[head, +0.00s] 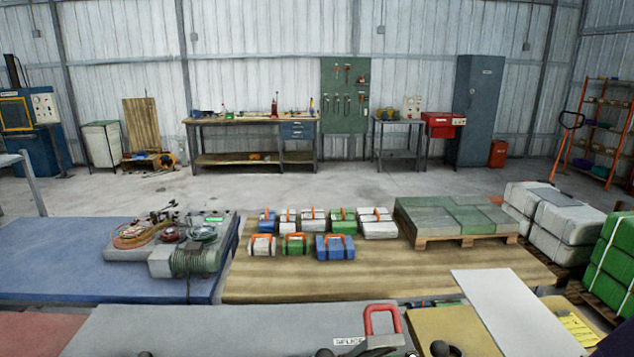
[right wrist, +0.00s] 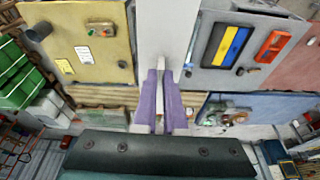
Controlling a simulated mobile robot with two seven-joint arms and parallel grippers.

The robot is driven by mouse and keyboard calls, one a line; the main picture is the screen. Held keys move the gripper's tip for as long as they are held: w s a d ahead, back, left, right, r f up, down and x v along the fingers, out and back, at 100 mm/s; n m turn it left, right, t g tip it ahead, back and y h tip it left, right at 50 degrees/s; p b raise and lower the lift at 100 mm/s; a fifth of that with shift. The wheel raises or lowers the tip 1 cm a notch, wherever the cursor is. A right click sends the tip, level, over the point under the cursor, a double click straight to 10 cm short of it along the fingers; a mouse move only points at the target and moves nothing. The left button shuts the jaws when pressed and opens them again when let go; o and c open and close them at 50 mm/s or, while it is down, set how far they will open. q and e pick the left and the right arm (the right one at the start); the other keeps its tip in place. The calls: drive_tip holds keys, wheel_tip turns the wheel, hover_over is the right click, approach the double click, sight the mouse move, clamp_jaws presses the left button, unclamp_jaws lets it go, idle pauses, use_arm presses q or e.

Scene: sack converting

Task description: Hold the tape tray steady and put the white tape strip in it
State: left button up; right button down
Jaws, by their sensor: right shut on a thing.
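The white tape strip (head: 515,312) shows in the head view as a broad white band at the lower right, in front of the yellow board. In the right wrist view the strip (right wrist: 168,28) runs out past the purple fingers. My right gripper (right wrist: 167,85) is shut on it, over the gap between the grey and yellow boards. A dark-framed tray with blue and yellow strips (right wrist: 228,46), seemingly the tape tray, lies on the grey board in the right wrist view. The strip is apart from it. My left gripper is not in view.
A red handle (head: 382,319) stands on the grey board (head: 230,325), near a SPLICE label (head: 348,342). The yellow board (head: 450,330) lies to its right. Orange-handled blocks (head: 335,247) stand on the wooden table behind. Green bales (head: 615,260) are at the right.

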use_arm(q)
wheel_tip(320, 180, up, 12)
drive_tip(key=p, duration=0.9)
use_arm(e)
wheel_tip(320, 180, up, 17)
drive_tip(key=d, duration=0.1)
drive_tip(key=shift+s+d+f, duration=0.15)
drive_tip(key=shift+f, duration=0.05)
